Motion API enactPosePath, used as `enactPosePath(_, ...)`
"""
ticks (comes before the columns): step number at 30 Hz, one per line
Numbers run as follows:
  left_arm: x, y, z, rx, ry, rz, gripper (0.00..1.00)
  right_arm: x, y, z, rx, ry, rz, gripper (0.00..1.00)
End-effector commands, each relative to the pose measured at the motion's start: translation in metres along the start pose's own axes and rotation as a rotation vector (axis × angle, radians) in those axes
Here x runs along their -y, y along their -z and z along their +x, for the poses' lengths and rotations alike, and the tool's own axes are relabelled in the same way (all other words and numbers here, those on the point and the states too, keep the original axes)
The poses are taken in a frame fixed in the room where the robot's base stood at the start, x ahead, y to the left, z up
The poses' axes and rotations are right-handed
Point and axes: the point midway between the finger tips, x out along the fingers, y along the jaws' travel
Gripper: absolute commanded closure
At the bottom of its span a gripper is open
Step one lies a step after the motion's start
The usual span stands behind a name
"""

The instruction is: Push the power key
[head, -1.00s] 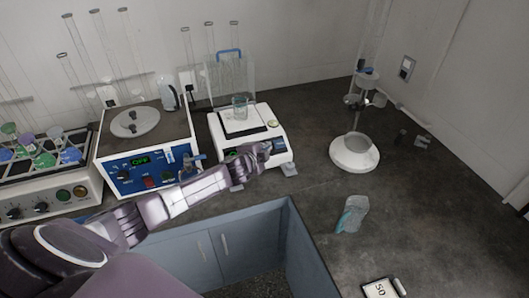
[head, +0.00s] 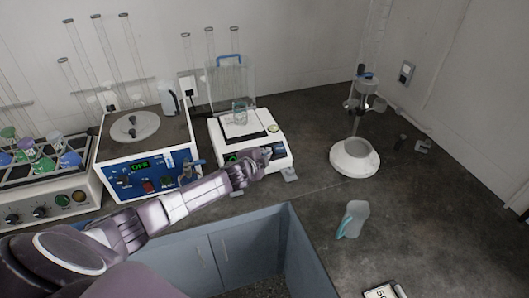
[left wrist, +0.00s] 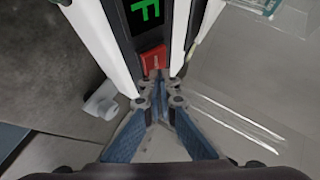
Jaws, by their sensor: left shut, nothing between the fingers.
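The power key looks to be the red key (left wrist: 153,60) on the black front strip of the white balance (head: 284,163), just below a green display (left wrist: 146,14) whose visible part reads "F". My left gripper (left wrist: 160,82) is shut and empty. Its fingertips are at the lower edge of the red key in the left wrist view and cover part of it; I cannot tell if they touch. In the head view, my left gripper (head: 268,153) is at the right part of the balance's front, and it hides the key. My right gripper is not in view.
A blue-fronted device (head: 150,183) with a green display stands left of the balance, and a tube rack (head: 42,178) further left. A glass beaker (head: 239,112) sits on the balance.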

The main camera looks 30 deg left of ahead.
Motion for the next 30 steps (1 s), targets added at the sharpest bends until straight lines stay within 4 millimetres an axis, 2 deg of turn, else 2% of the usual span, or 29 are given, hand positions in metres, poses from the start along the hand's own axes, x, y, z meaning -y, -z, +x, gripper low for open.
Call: enactPosePath(30,-0.0044,-0.0045,0.0061,0.0,0.0,0.0,1.0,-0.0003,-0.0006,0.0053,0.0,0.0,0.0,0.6)
